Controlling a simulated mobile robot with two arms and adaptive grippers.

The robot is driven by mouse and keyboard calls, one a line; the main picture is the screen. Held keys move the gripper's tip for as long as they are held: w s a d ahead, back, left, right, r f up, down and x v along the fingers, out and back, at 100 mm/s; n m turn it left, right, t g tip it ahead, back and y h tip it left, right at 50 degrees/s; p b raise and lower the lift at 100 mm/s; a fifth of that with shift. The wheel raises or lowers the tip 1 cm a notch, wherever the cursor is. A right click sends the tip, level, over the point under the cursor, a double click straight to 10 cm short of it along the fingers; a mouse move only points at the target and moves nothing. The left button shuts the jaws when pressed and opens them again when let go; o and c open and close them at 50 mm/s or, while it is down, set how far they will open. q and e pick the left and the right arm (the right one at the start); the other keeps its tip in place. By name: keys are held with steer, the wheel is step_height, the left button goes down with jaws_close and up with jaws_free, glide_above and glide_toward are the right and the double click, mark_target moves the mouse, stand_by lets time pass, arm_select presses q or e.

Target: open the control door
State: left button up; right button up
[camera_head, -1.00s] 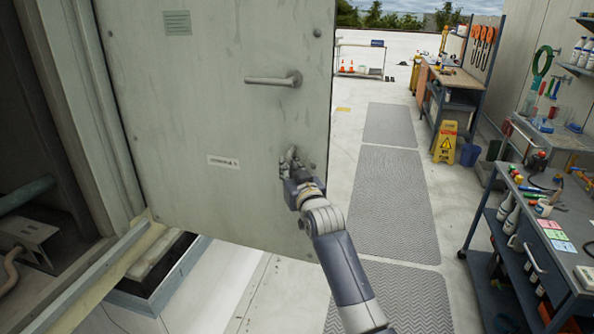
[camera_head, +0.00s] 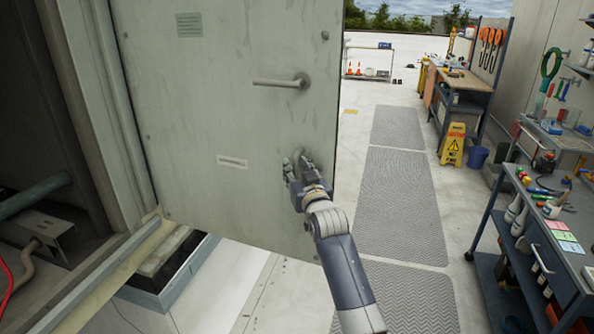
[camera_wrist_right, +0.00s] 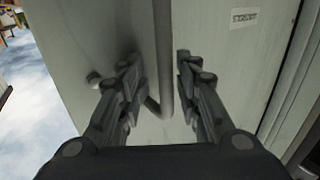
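The large grey-green metal door (camera_head: 200,120) fills the left middle of the head view. It stands out from its frame over the floor, its free edge on the right. A lever handle (camera_head: 280,83) sits high on it, and a small white label (camera_head: 232,162) lower. My right gripper (camera_head: 298,163) is at the door face below the lever, near the free edge. In the right wrist view its fingers (camera_wrist_right: 157,85) are apart, with a grey bar (camera_wrist_right: 163,50) between them; I cannot tell whether they touch it. The label also shows there (camera_wrist_right: 243,18). My left gripper is not in view.
Left of the door is a dark opening with a pipe (camera_head: 35,196) and a red cable (camera_head: 20,280). Grey mats (camera_head: 395,200) lie on clear floor at right. A yellow sign (camera_head: 453,145), a blue bin (camera_head: 477,157) and a tool cart (camera_head: 535,250) stand further right.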

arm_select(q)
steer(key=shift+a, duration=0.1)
arm_select(e)
steer(key=shift+a, duration=0.1)
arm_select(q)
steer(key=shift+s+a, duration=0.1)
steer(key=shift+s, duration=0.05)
arm_select(e)
steer(key=v, duration=0.7)
steer(key=shift+s, duration=0.25)
